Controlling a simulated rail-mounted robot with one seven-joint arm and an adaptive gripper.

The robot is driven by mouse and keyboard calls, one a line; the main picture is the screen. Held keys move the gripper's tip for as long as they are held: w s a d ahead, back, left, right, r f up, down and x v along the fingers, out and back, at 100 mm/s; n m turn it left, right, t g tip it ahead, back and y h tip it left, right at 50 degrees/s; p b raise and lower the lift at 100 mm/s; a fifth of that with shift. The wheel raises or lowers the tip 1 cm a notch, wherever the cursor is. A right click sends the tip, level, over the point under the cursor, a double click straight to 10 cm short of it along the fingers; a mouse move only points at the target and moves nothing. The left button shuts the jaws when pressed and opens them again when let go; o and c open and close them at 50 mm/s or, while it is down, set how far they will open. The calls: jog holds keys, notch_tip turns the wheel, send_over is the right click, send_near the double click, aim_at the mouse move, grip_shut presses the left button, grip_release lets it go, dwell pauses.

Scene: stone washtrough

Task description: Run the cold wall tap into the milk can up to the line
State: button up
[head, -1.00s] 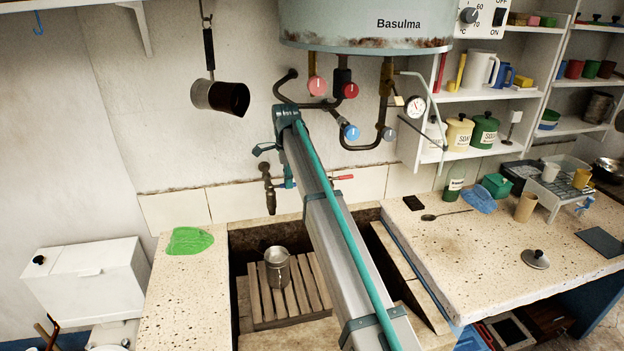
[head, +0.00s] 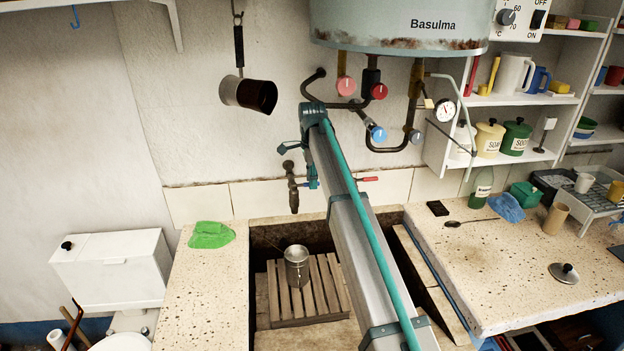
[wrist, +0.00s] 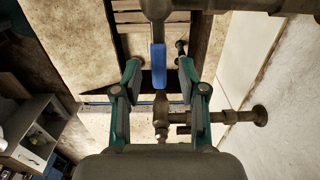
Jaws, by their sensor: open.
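The milk can (head: 297,268) is a small metal vessel, upright and open, on the slatted wooden rack in the stone trough. I cannot make out its line. The brown wall tap (head: 293,190) sticks out above and behind the can. My gripper (head: 311,178) is at the wall just right of this tap, partly hidden by my arm. In the wrist view my gripper (wrist: 158,72) is open, with a blue tap lever (wrist: 158,58) between its fingers and a gap on each side. No water stream is visible.
A red-handled tap (head: 368,179) shows right of my arm. Boiler pipes with a blue knob (head: 378,134) hang above. A green cloth (head: 211,235) lies on the left ledge. A lid (head: 564,273) and a spoon (head: 470,222) lie on the right counter.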

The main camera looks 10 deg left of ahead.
notch_tip(320, 180, up, 12)
dwell(0.6)
dwell(1.1)
